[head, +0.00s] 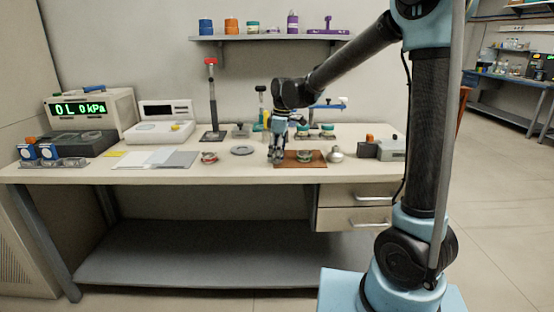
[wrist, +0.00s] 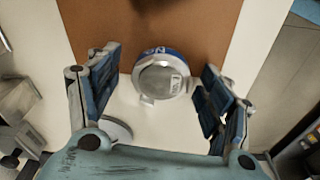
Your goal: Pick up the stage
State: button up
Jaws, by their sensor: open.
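In the wrist view, a round silver piece with a blue band and a small printed label (wrist: 160,76) sits at the edge of the brown mat (wrist: 95,22). I take it to be the stage, but no marking confirms this. My gripper (wrist: 162,88) is open, its fingers on either side of the piece with gaps between. In the head view my gripper (head: 276,160) points down at the left end of the brown mat (head: 318,162) and hides the piece. Whether the fingertips are level with it cannot be told.
Another round piece (head: 304,156) stands on the mat, with a silver knob-like object (head: 335,154) to its right. A grey disc (head: 242,150) lies left of my gripper. Small stands and instruments line the back. The table's front edge is close.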

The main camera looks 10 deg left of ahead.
jog(key=shift+c, duration=0.3)
jog(key=c, duration=1.2)
